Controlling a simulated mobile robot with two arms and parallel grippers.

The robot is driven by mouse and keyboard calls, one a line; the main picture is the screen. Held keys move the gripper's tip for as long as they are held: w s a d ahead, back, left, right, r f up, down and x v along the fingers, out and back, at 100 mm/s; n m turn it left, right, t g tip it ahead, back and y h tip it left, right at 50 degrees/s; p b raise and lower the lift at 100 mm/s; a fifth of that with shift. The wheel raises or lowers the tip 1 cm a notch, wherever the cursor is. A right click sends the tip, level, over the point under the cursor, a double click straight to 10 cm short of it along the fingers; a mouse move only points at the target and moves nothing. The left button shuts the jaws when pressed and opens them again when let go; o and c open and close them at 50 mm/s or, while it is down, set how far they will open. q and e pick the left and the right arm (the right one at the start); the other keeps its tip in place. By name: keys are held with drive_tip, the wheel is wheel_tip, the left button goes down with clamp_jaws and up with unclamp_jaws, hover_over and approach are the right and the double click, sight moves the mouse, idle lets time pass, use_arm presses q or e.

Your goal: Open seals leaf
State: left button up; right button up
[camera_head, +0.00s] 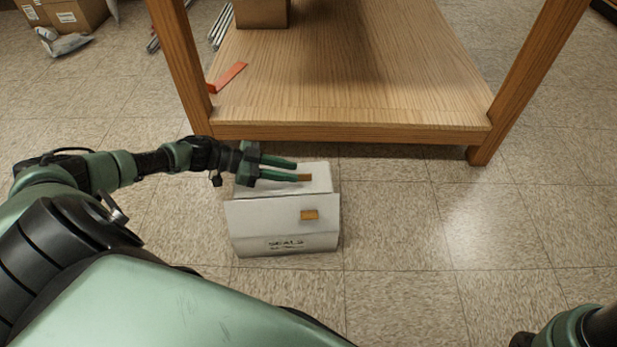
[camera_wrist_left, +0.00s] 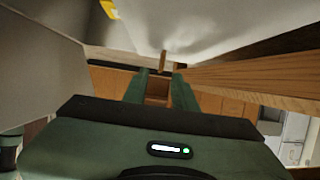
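A white carton marked SEALS (camera_head: 287,246) stands on the floor in front of the wooden table. Its near leaf (camera_head: 262,215) is wider than the front face and seems tilted out towards me, with a brown tab (camera_head: 310,215) on it. A second brown tab (camera_head: 304,177) is on the far part of the top. My left gripper (camera_head: 297,171) is open over the far part, its fingertips beside that tab. In the left wrist view the far tab (camera_wrist_left: 163,60) stands just beyond the gap between the fingertips (camera_wrist_left: 160,76). My right gripper is out of view.
The wooden table's low shelf (camera_head: 350,70) and leg (camera_head: 535,70) stand close behind the carton. A red-orange piece (camera_head: 228,77) lies on the shelf's left edge. The floor right of the carton is clear.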

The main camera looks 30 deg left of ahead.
sight(304, 175)
use_arm(q)
drive_tip(key=b+x, duration=0.2)
drive_tip(key=x, duration=0.2)
drive_tip(key=shift+f, duration=0.25)
drive_tip(key=shift+w+d, duration=0.3)
drive_tip(key=shift+d, duration=0.1)
clamp_jaws()
idle(0.9)
